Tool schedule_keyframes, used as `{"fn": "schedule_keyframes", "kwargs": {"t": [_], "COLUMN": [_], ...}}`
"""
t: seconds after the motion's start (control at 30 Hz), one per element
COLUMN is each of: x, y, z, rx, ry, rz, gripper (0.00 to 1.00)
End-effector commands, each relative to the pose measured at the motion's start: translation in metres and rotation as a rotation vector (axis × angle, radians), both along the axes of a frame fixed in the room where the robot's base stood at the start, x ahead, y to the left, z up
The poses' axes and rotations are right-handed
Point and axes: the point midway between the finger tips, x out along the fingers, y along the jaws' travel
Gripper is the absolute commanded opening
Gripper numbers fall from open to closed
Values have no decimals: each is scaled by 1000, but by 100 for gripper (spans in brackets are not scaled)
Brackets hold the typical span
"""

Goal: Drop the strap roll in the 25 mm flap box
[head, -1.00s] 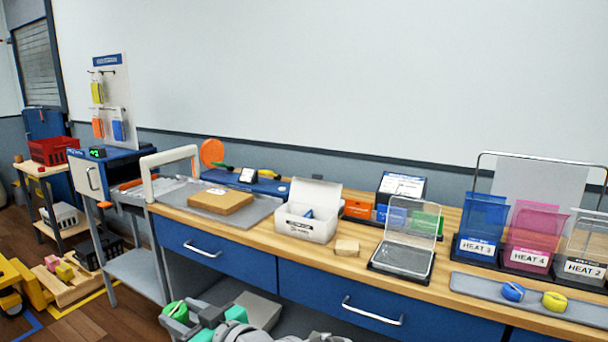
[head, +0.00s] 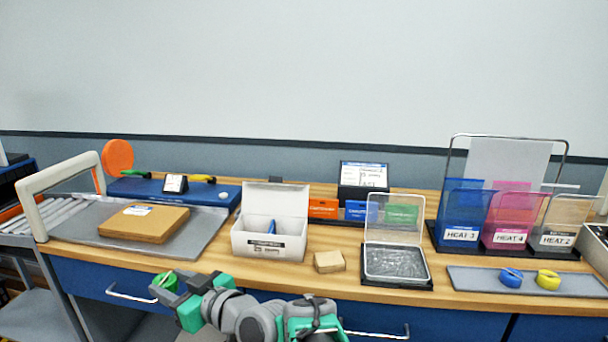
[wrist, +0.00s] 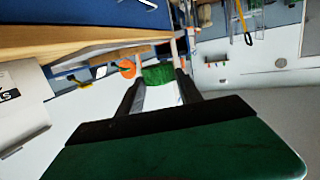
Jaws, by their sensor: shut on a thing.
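My gripper (head: 172,286) is shut on a green strap roll (head: 164,279), in front of the bench edge at lower left. In the wrist view the green roll (wrist: 158,75) sits between the two fingers. A white box (head: 268,241) with its lid flap standing open is on the bench, up and to the right of my gripper. A blue piece (head: 271,227) shows inside it. Its front label is too small to read. A black tray-like box with a raised clear lid (head: 396,264) stands further right. I cannot read 25 mm on either box.
A small tan block (head: 329,261) sits between the two boxes. Blue (head: 511,278) and yellow rolls (head: 548,280) lie on a grey strip (head: 470,281) at right, before coloured HEAT bins (head: 459,234).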

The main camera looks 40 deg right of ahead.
Motion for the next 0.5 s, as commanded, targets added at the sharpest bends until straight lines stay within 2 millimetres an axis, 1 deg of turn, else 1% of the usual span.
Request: {"fn": "schedule_keyframes", "kwargs": {"t": [0.03, 0.07, 0.1, 0.17, 0.2, 0.27, 0.3, 0.37, 0.4, 0.5], "x": [6, 9, 14, 19, 22, 24, 23, 20, 16, 5], "y": [-19, -32, -52, -85, -109, -147, -172, -211, -235, -285], "z": [19, 27, 38, 53, 64, 78, 87, 100, 107, 119], "rx": [1, 1, 1, 3, 3, 3, 4, 5, 4, 3], "ry": [1, 1, 2, 4, 4, 4, 4, 4, 4, 3], "rz": [-26, -43, -69, -114, -142, -188, -218, -263, -291, -348], "gripper": [3, 3, 3, 3, 3, 3, 3, 3, 3, 3]}}
